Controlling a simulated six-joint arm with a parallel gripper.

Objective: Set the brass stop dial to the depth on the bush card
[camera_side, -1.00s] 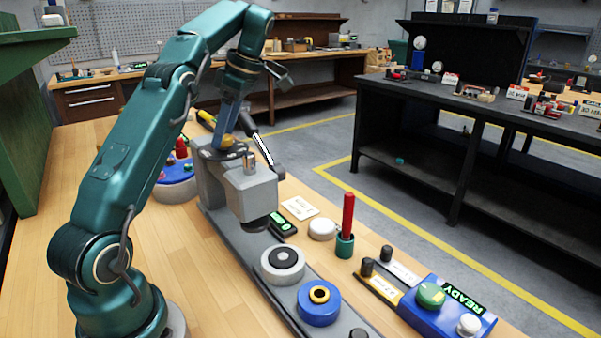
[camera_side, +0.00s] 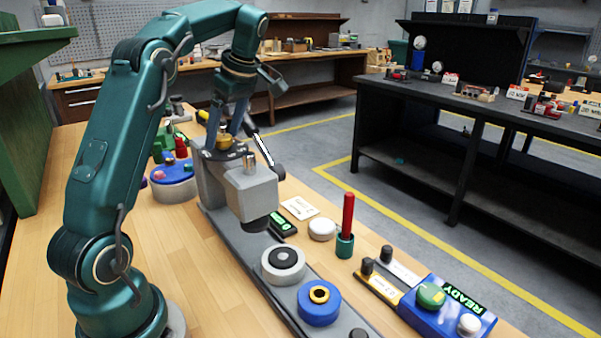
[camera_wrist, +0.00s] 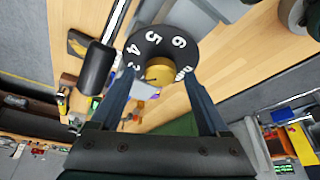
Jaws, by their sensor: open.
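The brass stop dial (camera_side: 223,142) sits on top of the grey press head (camera_side: 250,190). In the wrist view its brass knob (camera_wrist: 172,74) stands over a black numbered disc (camera_wrist: 152,49); the digits 4, 5 and 6 show. My gripper (camera_side: 224,138) is open above the press, its two fingers apart on either side of the knob. In the wrist view the fingers (camera_wrist: 160,78) flank the knob with gaps; I cannot tell whether either touches it. A white card (camera_side: 299,208), probably the bush card, lies right of the press; its print is too small to read.
A small green-lit display (camera_side: 283,223) stands beside the press. A grey-black bush (camera_side: 283,263) and a blue bush (camera_side: 319,303) sit on the rail. A red-handled tool (camera_side: 347,215) stands in a green holder. The blue control box (camera_side: 450,310) reads READY.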

